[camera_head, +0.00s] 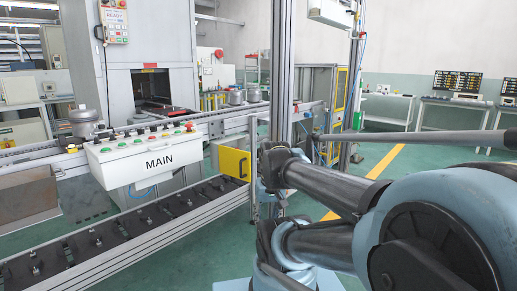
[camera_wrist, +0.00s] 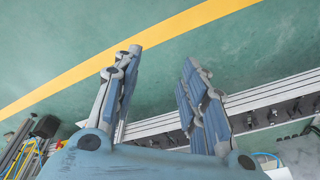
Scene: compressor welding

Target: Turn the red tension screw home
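I cannot make out the red tension screw in either view. My gripper (camera_wrist: 163,56) shows in the wrist view with its two blue-grey fingers spread apart and nothing between them. Beyond the fingers is green floor with a yellow line. In the head view my arm reaches in from the right, in front of the conveyor, and I cannot pick out the gripper's fingers there.
A white MAIN control box (camera_head: 145,158) with buttons hangs on the conveyor. A low roller rail (camera_head: 120,232) runs along the floor; a similar rail (camera_wrist: 262,97) shows at the right of the wrist view. An aluminium post (camera_head: 281,75) stands beside my arm. Open floor lies at the right.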

